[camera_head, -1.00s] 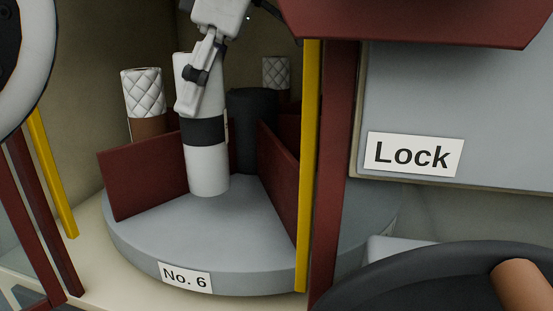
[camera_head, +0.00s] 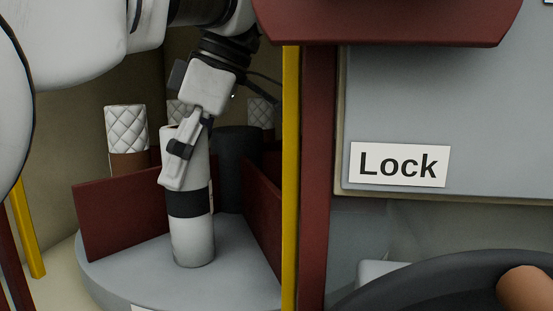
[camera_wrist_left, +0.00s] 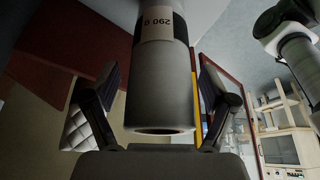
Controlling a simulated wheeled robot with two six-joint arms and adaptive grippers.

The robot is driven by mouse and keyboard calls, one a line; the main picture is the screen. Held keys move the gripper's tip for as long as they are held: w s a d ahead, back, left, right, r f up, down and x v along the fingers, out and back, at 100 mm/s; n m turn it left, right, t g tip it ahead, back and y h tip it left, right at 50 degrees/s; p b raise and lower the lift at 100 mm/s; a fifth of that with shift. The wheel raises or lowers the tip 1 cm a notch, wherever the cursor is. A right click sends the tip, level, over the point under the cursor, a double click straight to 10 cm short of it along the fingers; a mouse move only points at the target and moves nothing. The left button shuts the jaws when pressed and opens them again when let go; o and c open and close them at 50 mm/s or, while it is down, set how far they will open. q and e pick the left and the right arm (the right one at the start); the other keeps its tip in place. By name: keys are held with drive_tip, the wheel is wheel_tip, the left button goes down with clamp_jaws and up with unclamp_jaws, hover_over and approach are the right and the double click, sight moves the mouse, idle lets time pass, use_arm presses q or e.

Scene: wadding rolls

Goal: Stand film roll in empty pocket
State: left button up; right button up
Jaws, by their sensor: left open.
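The film roll (camera_head: 193,237) is a white cylinder with a dark band. It is upright on the grey round turntable (camera_head: 125,272), in a pocket between dark red dividers, and its base looks to meet the turntable surface. My left gripper (camera_head: 176,180) is at the upper part of the roll. In the left wrist view the roll (camera_wrist_left: 160,90) lies between the two open fingers, with gaps on both sides, and carries a white label. My right gripper is not in view.
Quilted white rolls (camera_head: 126,128) and a dark roll (camera_head: 237,165) stand in pockets behind. A red divider (camera_head: 120,220) is left of the roll. A yellow post (camera_head: 290,170) and a red post stand to the right, beside a panel with a "Lock" sign (camera_head: 398,165).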

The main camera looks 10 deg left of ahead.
use_arm(q)
drive_tip(key=p+v, duration=1.1)
drive_tip(key=v, duration=0.1)
drive_tip(key=shift+r, duration=0.2)
drive_tip(key=shift+w+f, duration=0.1)
